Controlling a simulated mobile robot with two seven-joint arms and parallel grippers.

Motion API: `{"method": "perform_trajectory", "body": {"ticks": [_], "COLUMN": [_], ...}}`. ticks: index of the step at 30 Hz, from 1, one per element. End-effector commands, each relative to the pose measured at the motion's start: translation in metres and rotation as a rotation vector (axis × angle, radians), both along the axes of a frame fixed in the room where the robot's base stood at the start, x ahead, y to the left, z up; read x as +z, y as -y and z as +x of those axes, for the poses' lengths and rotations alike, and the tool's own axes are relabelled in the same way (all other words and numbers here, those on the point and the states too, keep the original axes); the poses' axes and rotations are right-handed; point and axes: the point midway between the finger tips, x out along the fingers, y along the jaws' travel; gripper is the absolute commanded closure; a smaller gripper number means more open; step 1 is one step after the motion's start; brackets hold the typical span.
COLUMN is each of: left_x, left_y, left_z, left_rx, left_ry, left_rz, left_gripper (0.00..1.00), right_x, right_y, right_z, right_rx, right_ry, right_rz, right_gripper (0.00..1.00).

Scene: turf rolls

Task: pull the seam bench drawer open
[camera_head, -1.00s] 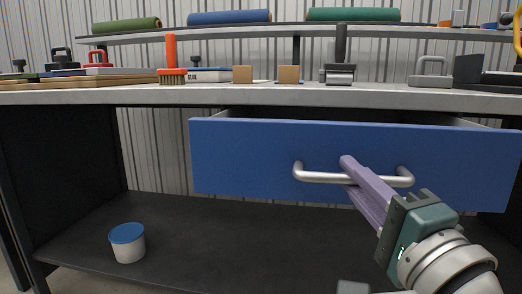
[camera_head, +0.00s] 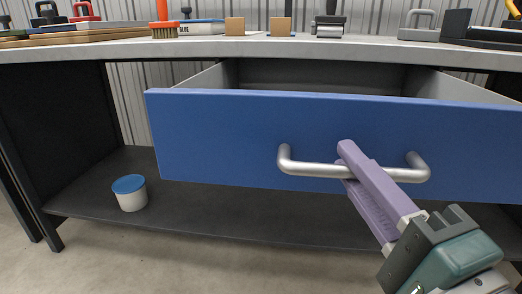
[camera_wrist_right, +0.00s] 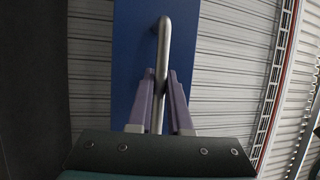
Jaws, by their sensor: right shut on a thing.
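The seam bench drawer (camera_head: 230,145) has a blue front and stands partly open under the bench top, with its grey inside showing. Its silver bar handle (camera_head: 310,168) runs across the front. My right gripper (camera_head: 352,165) is shut on the handle, with its purple fingers on either side of the bar. The right wrist view shows the handle (camera_wrist_right: 163,50) between the two fingers (camera_wrist_right: 160,88), with the blue drawer front (camera_wrist_right: 130,60) behind. My left gripper is not in view.
The grey bench top (camera_head: 200,47) carries a brush (camera_head: 165,28), two tan blocks, a roller tool (camera_head: 328,26) and other tools. A white tub with a blue lid (camera_head: 130,193) stands on the dark lower shelf (camera_head: 230,215). Floor shows in front.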

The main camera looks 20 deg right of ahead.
Motion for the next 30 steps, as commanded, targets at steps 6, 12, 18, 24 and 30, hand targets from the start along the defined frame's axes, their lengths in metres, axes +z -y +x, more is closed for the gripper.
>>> {"method": "perform_trajectory", "body": {"ticks": [6,12,18,24,30], "left_x": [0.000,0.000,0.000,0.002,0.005], "left_y": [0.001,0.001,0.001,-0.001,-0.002], "left_z": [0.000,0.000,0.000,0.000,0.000], "left_rx": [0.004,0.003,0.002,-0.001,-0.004], "left_ry": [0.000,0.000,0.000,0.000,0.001], "left_rz": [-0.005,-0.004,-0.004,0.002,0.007], "left_gripper": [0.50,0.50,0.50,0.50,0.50], "right_x": [0.000,0.000,0.000,-0.003,-0.010], "right_y": [0.000,0.000,0.000,-0.002,-0.008], "right_z": [0.000,0.000,0.000,-0.013,-0.053], "right_rx": [0.001,0.000,0.000,0.001,0.004], "right_ry": [0.000,0.000,0.000,-0.005,-0.007], "right_rz": [-0.001,-0.001,-0.001,-0.004,-0.004], "right_gripper": [0.76,0.53,0.53,0.53,0.53]}}
